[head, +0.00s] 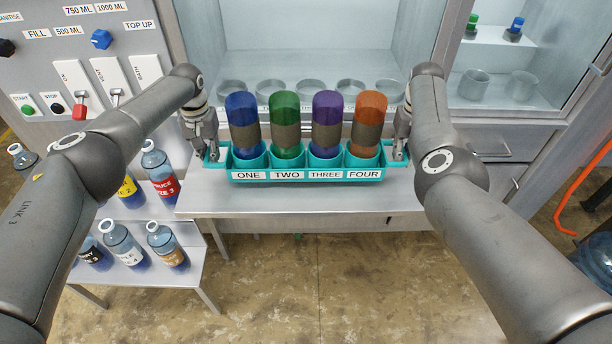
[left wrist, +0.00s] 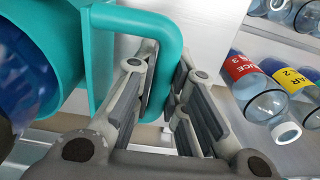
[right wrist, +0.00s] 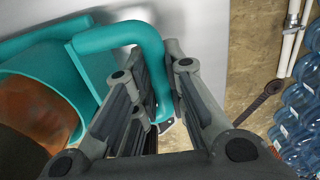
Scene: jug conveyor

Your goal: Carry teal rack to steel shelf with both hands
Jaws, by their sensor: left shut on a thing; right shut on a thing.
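The teal rack (head: 306,176) is at or just above the steel shelf (head: 300,202), level, with compartments labelled ONE to FOUR. It holds a blue bottle (head: 241,110), a green bottle (head: 284,110), a purple bottle (head: 327,109) and an orange bottle (head: 369,108), all upright with grey bands. My left gripper (head: 213,155) is shut on the rack's left handle, which shows in the left wrist view (left wrist: 165,45). My right gripper (head: 399,153) is shut on the right handle, which shows in the right wrist view (right wrist: 145,45). I cannot tell whether the rack's underside touches the shelf.
Several clear round holders (head: 308,92) stand in the cabinet behind the rack. A control panel (head: 75,60) with switches is at the left. A lower stand (head: 190,250) holds several labelled bottles. Drawers (head: 492,146) are at the right. Bare shelf shows in front.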

